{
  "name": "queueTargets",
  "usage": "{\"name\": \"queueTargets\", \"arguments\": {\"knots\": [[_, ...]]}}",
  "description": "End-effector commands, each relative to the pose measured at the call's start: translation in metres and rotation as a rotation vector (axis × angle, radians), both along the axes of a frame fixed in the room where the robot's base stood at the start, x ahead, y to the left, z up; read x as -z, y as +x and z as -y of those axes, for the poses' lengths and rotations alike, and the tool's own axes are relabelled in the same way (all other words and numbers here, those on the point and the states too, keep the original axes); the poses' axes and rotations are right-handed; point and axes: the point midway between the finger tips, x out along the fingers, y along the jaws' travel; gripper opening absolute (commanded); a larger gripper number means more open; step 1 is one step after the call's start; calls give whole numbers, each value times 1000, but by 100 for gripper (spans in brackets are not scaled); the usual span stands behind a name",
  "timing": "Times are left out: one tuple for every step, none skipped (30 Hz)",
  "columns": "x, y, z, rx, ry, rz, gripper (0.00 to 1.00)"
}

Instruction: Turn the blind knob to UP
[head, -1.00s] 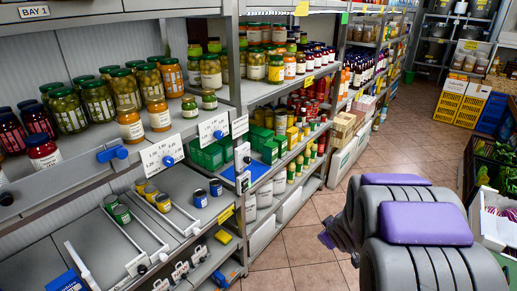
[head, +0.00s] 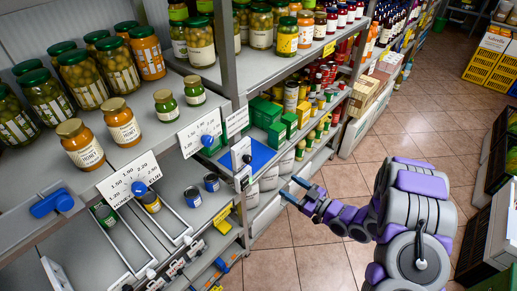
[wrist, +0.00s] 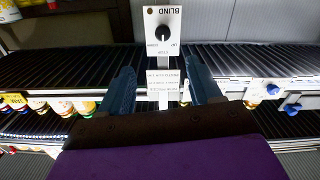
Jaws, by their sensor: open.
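The blind knob is a round black knob (wrist: 162,34) on a white panel (wrist: 176,16) marked BLIND, at the top middle of the wrist view. Small words sit around the knob; its exact setting is too small to tell. In the head view, a small white panel (head: 241,153) with a dark knob on the shelf upright looks like the same one. My gripper (head: 294,189) is open and empty, right of that panel and apart from it. In the wrist view, the two fingers of my gripper (wrist: 161,68) stand apart below the knob panel.
A white label plate (wrist: 163,80) hangs under the panel. Dial cards with blue knobs (head: 139,188) line the shelf edges at the left. Jars (head: 100,75) and green boxes (head: 268,114) fill the shelves. The tiled aisle floor (head: 318,255) is clear around my arm.

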Motion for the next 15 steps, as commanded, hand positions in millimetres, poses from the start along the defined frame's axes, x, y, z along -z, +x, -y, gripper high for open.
{"name": "queueTargets", "arguments": {"knots": [[-1, -2, -2, -5, 13, 3, 63], [-1, -2, -4, -7, 18, 4, 63], [-2, -1, -5, -8, 21, 7, 63], [-2, 0, -7, -8, 21, 7, 63], [-1, 1, -9, -9, 21, 6, 63], [-1, 3, -12, -10, 20, 7, 63], [-1, 6, -14, -10, 20, 7, 63], [-1, 8, -16, -10, 20, 7, 63], [0, 12, -20, -9, 21, 6, 63], [0, 14, -23, -9, 21, 5, 63], [0, 17, -26, -9, 22, 6, 63], [0, 21, -31, -10, 23, 5, 63], [0, 24, -34, -10, 23, 5, 63], [0, 27, -38, -10, 23, 5, 63], [-1, 31, -42, -8, 23, 6, 63]]}}
